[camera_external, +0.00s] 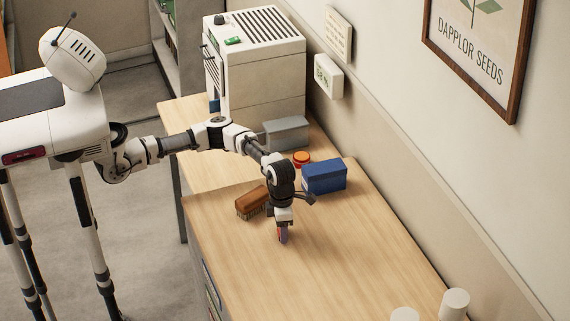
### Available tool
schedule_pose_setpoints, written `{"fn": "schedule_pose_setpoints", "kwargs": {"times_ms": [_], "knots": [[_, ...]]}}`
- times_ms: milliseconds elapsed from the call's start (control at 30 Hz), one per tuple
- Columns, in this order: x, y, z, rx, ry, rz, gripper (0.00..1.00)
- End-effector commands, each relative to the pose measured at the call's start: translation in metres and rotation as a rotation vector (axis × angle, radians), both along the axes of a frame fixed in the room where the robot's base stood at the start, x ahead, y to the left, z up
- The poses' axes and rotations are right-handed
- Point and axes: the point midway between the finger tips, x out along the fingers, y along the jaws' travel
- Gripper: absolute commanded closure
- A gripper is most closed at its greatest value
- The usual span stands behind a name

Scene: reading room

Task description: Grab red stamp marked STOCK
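No STOCK marking can be read. A round orange-red thing (301,159) sits farther back, between a grey box and a blue box.
The blue box (324,177) stands behind and right of my gripper. The grey box (286,133) is near a large white cabinet-like machine (258,80). White cylinders (454,304) stand at the counter's near right. The counter's middle front is clear. A wall runs along the right.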

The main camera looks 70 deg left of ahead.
Motion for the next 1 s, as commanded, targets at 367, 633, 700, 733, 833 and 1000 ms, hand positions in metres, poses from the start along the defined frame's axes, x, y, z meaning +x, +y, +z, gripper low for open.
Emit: {"fn": "schedule_pose_setpoints", "kwargs": {"times_ms": [367,633,700,733,833,1000], "knots": [[0.0,0.0,0.0,0.0,0.0,0.0,0.87],[0.0,0.0,0.005,-0.001,0.0,0.0,0.87],[0.0,-0.001,0.01,-0.002,-0.001,0.0,0.87],[0.0,-0.001,0.013,-0.002,-0.001,0.0,0.87],[0.0,-0.001,0.028,-0.003,0.0,0.0,0.87],[0.0,-0.001,0.07,-0.002,-0.002,-0.001,0.87]]}}
